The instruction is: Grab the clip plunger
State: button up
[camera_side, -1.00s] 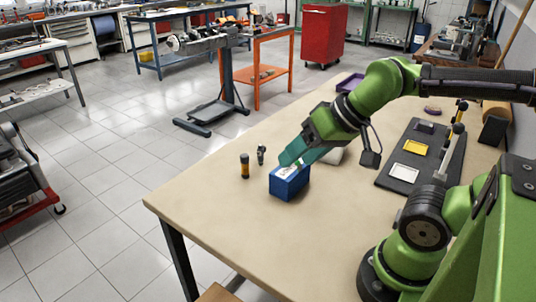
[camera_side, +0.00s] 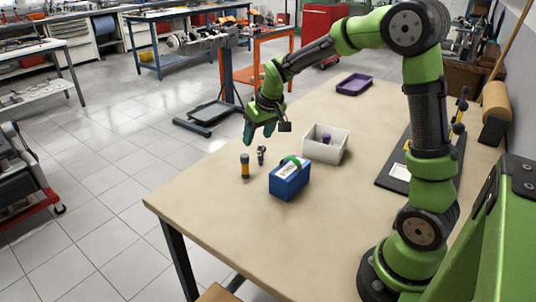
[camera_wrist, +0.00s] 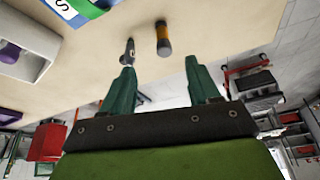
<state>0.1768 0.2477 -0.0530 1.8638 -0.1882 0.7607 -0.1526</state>
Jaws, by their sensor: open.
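My gripper (camera_side: 259,132) is open and empty, pointing down above the far left edge of the table. Two small parts stand upright below and nearer than it: a slim dark-grey metal piece (camera_side: 261,155) and an orange cylinder with black ends (camera_side: 245,166). I cannot tell by name which is the clip plunger. In the wrist view my fingers (camera_wrist: 160,68) show apart. The metal piece (camera_wrist: 128,52) is just ahead of the left fingertip, and the orange cylinder (camera_wrist: 163,40) lies ahead of the gap. Neither is between the fingers.
A blue box (camera_side: 290,183) with a white label and a green piece on top stands near the parts. A white bin (camera_side: 343,147) holding a purple item is behind it. The front table is clear.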

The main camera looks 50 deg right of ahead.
aim_at(246, 161)
jog(key=x, duration=1.1)
jog(key=shift+w+d+r, duration=0.1)
jog(key=shift+w+r, duration=0.1)
jog(key=shift+w, duration=0.1)
jog(key=shift+w+x, duration=0.2)
jog(key=shift+x, duration=1.2)
jog(key=shift+w+x, duration=0.2)
jog(key=shift+x, duration=1.15)
jog(key=shift+r, duration=0.1)
jog(key=c, duration=1.1)
